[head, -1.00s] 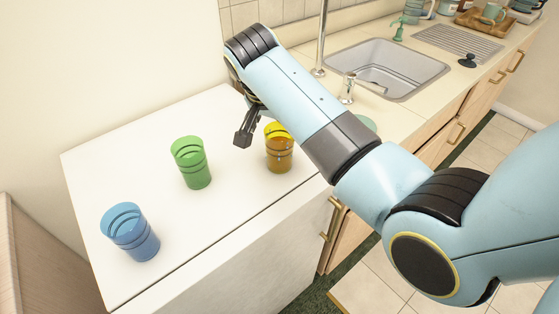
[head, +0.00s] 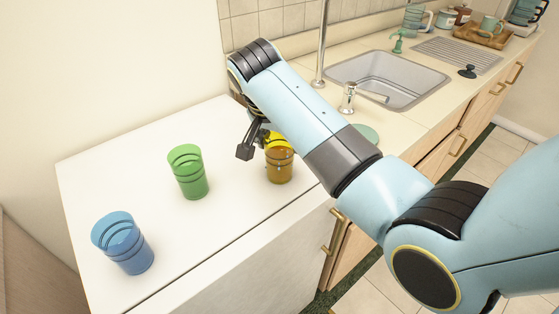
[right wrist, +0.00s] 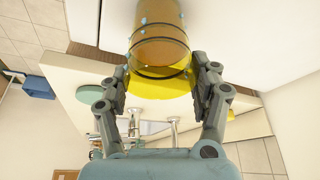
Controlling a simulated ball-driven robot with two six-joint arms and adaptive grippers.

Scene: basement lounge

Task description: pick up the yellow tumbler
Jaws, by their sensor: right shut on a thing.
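The yellow tumbler (head: 279,166) stands upright on the white surface, its upper part partly hidden by my right arm in the head view. In the right wrist view the tumbler (right wrist: 160,48) lies between the two fingers. My right gripper (right wrist: 161,88) is shut on it, one finger on each side near its yellow end. In the head view my right gripper (head: 256,146) shows at the tumbler's left, partly hidden by the arm. My left gripper is not in view.
A green tumbler (head: 188,172) and a blue tumbler (head: 123,243) stand to the left on the same white surface (head: 222,222). To the right are a sink (head: 388,80), a tap (head: 349,98) and a pale green round item (head: 366,133) beside my arm.

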